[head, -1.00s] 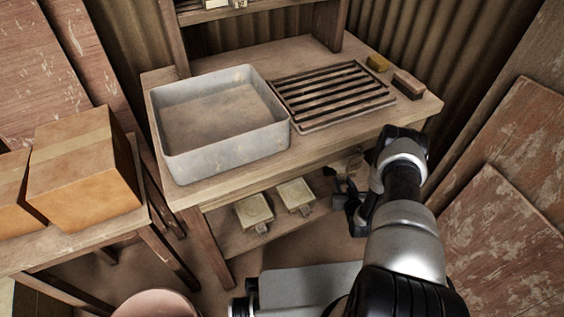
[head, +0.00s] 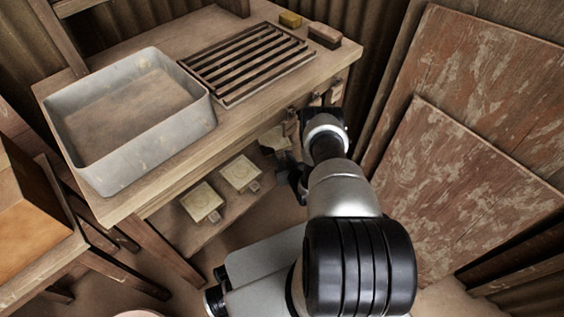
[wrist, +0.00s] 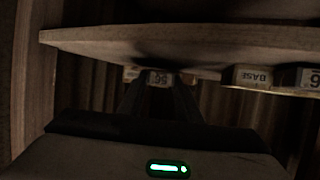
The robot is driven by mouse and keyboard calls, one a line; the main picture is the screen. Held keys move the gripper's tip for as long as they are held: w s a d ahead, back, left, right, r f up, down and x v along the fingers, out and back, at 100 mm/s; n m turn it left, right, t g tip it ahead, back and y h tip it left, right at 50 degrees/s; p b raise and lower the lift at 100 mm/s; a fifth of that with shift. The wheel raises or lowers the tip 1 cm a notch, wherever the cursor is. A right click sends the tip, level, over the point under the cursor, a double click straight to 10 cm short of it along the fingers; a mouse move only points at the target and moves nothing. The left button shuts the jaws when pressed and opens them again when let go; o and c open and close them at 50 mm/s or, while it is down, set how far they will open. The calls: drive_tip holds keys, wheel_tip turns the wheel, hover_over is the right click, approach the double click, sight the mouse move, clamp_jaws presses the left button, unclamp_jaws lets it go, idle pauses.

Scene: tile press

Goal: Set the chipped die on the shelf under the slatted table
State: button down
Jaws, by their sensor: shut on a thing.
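The slatted table (head: 335,62) has a dark slatted rack (head: 248,62) on top. Its lower shelf (head: 185,236) carries two pale square dies, one nearer (head: 202,201) and one farther (head: 241,172). My gripper (head: 290,172) is low at the right end of the shelf, mostly hidden by my arm. In the wrist view my gripper (wrist: 158,90) is shut on a die (wrist: 159,79) with upside-down digits on its end. The shelf board (wrist: 150,42) appears just above it there. I cannot make out a chip, or whether the die touches the shelf.
In the wrist view, a block marked BASE (wrist: 252,77) and another numbered one (wrist: 310,78) are to the right. Worn boards (head: 470,180) lean at right.

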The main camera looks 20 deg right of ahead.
drive_tip(key=shift+w+f, duration=0.15)
drive_tip(key=shift+f, duration=0.5)
drive_tip(key=c, duration=1.3)
unclamp_jaws()
drive_tip(key=shift+f, duration=0.2)
drive_tip(key=shift+r, duration=0.15)
